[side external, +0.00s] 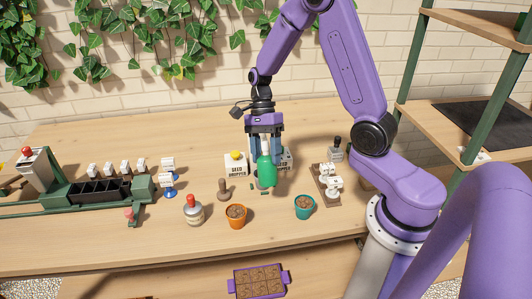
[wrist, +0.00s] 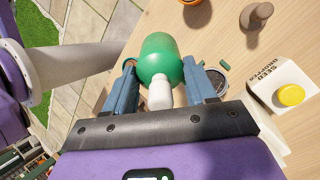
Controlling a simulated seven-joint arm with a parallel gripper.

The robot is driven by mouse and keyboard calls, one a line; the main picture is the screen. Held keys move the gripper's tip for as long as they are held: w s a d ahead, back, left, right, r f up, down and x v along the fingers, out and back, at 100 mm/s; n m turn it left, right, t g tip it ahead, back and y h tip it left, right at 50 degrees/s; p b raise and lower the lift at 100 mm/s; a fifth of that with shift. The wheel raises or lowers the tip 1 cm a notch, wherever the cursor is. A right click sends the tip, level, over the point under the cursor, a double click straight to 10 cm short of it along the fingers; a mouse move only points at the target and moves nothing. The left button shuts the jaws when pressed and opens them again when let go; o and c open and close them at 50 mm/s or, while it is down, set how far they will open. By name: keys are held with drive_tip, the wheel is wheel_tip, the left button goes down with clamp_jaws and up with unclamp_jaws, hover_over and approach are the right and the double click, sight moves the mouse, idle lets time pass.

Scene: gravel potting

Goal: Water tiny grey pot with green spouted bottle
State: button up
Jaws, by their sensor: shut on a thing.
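My gripper (side external: 265,154) is shut on the green bottle (side external: 267,173), with one finger on each side. In the wrist view the bottle (wrist: 160,55) sits between the two blue fingers, its pale neck (wrist: 160,96) towards the camera. It looks roughly upright, at or just above the table; I cannot tell whether it touches. A small round grey thing (wrist: 217,82), perhaps the tiny grey pot, is partly hidden beside the right finger in the wrist view. I cannot make out a grey pot in the side view.
An orange pot (side external: 236,217) and a teal pot (side external: 304,208) stand in front. A wooden dibber (side external: 224,190) and a red-topped bottle (side external: 194,210) are to the left. Seed dropper boxes (side external: 236,165) stand behind; a wooden rack (side external: 327,184) is right. The front table edge is mostly clear.

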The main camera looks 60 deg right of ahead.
drive_tip(key=s+r+n+h, duration=0.1)
drive_tip(key=a+r+n+t+h, duration=0.1)
drive_tip(key=n+h, duration=0.1)
drive_tip(key=shift+s+a+t, duration=0.15)
drive_tip(key=shift+s+t, duration=0.15)
drive_tip(key=shift+s, duration=0.05)
drive_tip(key=shift+s+a+r+n+t+h, duration=0.3)
drive_tip(key=shift+a+r+n+t, duration=0.1)
drive_tip(key=shift+r+n+t, duration=0.3)
drive_tip(key=shift+s+a+r+n+t+h, duration=0.25)
drive_tip(key=shift+a+r+n+t, duration=0.2)
drive_tip(key=shift+n, duration=0.35)
drive_tip(key=shift+f, duration=0.1)
